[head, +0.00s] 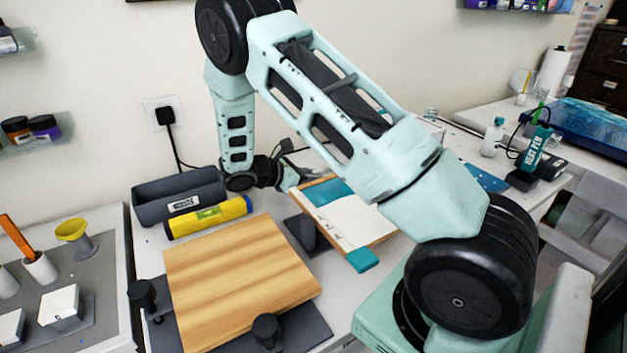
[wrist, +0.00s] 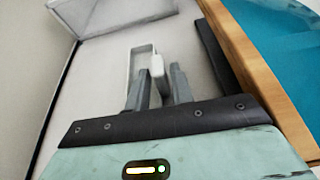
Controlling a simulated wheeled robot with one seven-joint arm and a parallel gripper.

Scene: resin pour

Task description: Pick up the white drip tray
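The white drip tray (wrist: 133,66) shows in the wrist view as a narrow, pale tray with raised edges, lying just ahead of my fingers. A small white upright tab (wrist: 156,66) stands at its right side, in line with the gap between my fingers. My gripper (wrist: 161,82) is open, with a clear gap between its two grey fingers; I cannot tell whether either finger touches the tab. In the head view my gripper (head: 287,178) is low over the bench, behind the wood-framed panel. I cannot make out the tray there.
A wood-framed panel (head: 357,222) with teal patches lies close beside my gripper; its edge (wrist: 238,50) runs along the right of the wrist view. A grey bin (head: 160,205) and a yellow roller-like object (head: 208,217) stand left. A wooden board (head: 235,280) lies in front.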

